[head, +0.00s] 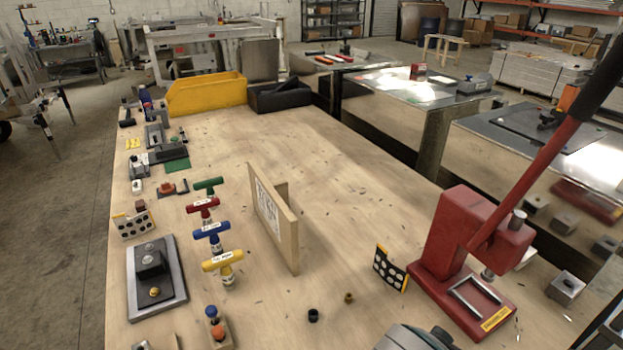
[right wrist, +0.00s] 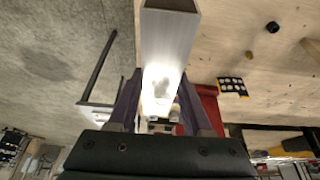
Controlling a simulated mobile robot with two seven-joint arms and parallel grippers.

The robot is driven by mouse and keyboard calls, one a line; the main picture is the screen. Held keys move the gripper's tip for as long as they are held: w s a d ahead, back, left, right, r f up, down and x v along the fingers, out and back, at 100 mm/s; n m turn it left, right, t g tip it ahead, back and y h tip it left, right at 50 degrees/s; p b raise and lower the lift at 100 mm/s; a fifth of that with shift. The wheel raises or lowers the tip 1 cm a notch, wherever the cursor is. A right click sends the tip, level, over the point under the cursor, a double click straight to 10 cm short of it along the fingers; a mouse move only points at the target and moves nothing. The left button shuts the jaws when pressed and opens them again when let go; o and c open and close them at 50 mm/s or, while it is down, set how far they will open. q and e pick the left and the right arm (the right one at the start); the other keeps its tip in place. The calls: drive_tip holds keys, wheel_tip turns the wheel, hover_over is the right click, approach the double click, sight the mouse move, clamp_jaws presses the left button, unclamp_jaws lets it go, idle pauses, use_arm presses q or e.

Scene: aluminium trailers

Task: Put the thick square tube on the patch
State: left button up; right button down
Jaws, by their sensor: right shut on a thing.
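A thick square tube (right wrist: 168,45) of bright aluminium shows in the right wrist view, with its hollow end at the top of the picture. My right gripper (right wrist: 160,95) is shut on it, one finger at each side. The tube and the right gripper do not show in the head view. A small flat green patch (head: 177,166) lies on the left side of the wooden bench in the head view, among small parts. I cannot tell for sure that it is the task's patch. My left gripper is in neither view.
The wooden bench (head: 330,165) is clear in its middle back. An upright wooden board (head: 276,225) and several coloured T-handles (head: 222,262) stand nearer. A red press (head: 465,250) stands at the right, a yellow bin (head: 205,95) and black bin (head: 280,98) at the back.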

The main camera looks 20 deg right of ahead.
drive_tip(key=f+b, duration=1)
drive_tip(key=s+f+b, duration=0.1)
drive_tip(key=f+b, duration=0.4)
drive_tip(key=f, duration=0.1)
drive_tip(key=shift+s+a+f, duration=0.1)
drive_tip(key=shift+a, duration=0.1)
wheel_tip(320, 180, down, 5)
drive_tip(key=b, duration=0.5)
drive_tip(key=shift+f+b, duration=0.2)
drive_tip(key=shift+b, duration=0.1)
drive_tip(key=shift+r, duration=0.2)
drive_tip(key=shift+f, duration=0.1)
drive_tip(key=c, duration=0.8)
unclamp_jaws()
drive_tip(key=shift+f, duration=0.15)
drive_tip(key=o, duration=0.5)
